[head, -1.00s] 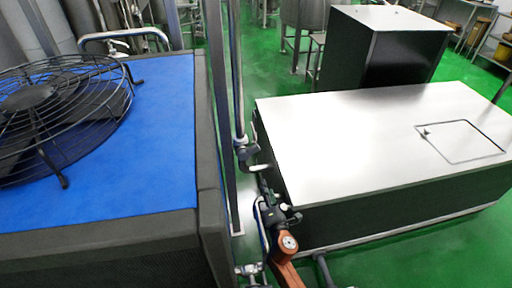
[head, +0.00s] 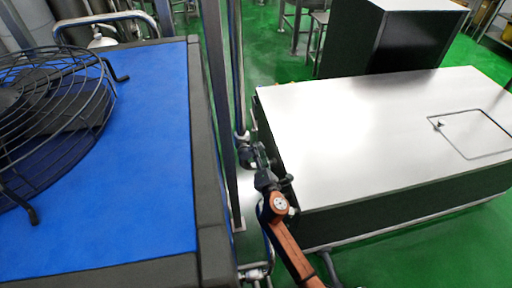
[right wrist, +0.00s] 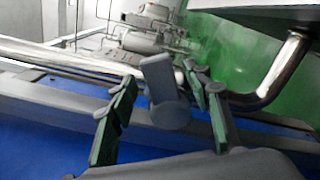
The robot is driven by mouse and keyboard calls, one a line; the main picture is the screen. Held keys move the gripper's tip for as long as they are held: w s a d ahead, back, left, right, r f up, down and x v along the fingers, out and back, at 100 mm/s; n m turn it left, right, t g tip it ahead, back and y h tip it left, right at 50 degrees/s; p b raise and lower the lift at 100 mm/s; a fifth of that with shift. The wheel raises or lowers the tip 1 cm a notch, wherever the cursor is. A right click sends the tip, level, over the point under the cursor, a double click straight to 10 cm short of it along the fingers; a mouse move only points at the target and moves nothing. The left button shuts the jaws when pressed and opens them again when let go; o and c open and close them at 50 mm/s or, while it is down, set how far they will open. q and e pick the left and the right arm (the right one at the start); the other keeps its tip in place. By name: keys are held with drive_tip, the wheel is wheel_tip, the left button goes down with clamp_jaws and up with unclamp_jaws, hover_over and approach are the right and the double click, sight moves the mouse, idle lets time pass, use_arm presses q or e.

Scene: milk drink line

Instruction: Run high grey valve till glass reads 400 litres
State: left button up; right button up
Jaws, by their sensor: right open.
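A grey valve handle (right wrist: 160,78) with a round hub shows in the middle of the right wrist view, by a metal pipe. My right gripper (right wrist: 157,92) is open. Its green-padded fingers stand to either side of the handle, and I cannot tell whether they touch it. In the head view my right gripper (head: 250,155) is at the upright pipe (head: 239,80), between the blue-topped unit and the white-topped cabinet. It largely hides the valve there. I cannot make out a gauge glass or a litre reading. My left gripper is not in view.
The blue-topped unit (head: 150,170) with a black fan guard (head: 45,110) stands at left. The white-topped cabinet (head: 370,130) stands close on the right. A dark post (head: 215,110) runs beside the pipe. Green floor (head: 262,60) is open behind.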

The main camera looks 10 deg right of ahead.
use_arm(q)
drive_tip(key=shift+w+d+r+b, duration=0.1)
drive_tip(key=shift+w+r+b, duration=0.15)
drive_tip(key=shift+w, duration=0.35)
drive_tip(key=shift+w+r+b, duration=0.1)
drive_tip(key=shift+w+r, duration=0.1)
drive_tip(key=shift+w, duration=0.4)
use_arm(e)
drive_tip(key=shift+w, duration=1.5)
clamp_jaws()
